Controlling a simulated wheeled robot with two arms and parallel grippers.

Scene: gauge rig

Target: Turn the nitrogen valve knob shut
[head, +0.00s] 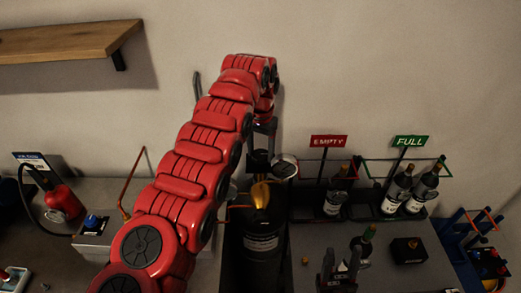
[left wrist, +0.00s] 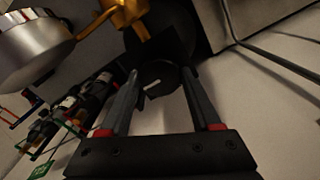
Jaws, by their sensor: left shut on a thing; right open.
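The nitrogen valve knob (head: 258,160) is dark and round, above the brass valve body (head: 260,195) on a black cylinder (head: 262,225). My left gripper (head: 262,148) reaches down to it from above. In the left wrist view my left gripper (left wrist: 160,76) is shut with its fingers on either side of the knob (left wrist: 158,82), which bears a short white mark. A round gauge (head: 285,166) sits right beside the valve; it also shows in the left wrist view (left wrist: 28,52). My right gripper (head: 340,270) is open and low at the front.
A bottle (head: 364,243) stands close to my right gripper, with a black box (head: 408,250) to its right. Racks with bottles stand behind under an EMPTY sign (head: 328,141) and a FULL sign (head: 410,141). A red extinguisher (head: 64,201) is at left. A wooden shelf (head: 70,41) hangs upper left.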

